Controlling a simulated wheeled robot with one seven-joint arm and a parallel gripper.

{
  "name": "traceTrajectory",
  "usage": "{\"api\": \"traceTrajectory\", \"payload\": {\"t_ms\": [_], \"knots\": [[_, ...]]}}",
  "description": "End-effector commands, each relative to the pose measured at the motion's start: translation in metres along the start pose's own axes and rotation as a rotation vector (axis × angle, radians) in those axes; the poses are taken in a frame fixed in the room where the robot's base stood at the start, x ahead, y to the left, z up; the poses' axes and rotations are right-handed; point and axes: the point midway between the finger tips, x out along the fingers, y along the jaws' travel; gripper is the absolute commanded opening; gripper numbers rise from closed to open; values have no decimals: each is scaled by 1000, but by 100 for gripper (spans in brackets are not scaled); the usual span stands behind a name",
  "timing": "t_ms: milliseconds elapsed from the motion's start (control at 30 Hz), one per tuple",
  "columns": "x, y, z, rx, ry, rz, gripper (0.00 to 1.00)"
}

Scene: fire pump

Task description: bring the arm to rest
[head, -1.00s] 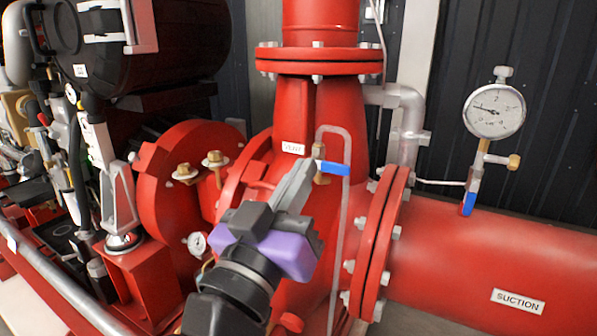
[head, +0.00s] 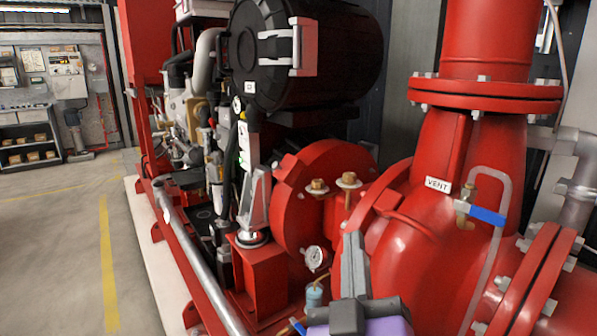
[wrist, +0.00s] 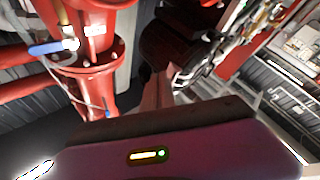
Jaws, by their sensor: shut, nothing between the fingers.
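My gripper (head: 354,262) shows at the bottom centre of the head view, with grey fingers pointing up and a purple body below. Its fingers are together with nothing between them. It stands in front of the red pump casing, left of the vent valve with its blue lever (head: 488,215). I cannot tell how far it is from the casing. The rest of my arm is below the head view.
The red pump (head: 430,240) and its flanged pipe (head: 485,95) fill the right side. A grey rail (head: 195,265) edges the skid. Open floor (head: 60,250) lies at left.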

Motion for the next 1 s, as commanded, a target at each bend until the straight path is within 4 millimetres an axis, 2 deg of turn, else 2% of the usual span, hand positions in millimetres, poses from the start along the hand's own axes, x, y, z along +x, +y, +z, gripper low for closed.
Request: {"api": "traceTrajectory", "payload": {"t_ms": [33,200,433,667,1000], "knots": [[-15,-9,17,9,-1,-55,0],[-68,-30,55,80,8,-212,0],[-146,-28,97,211,-27,-332,0],[-221,-2,128,346,-111,-362,0],[-325,51,160,495,-326,-303,0]]}}
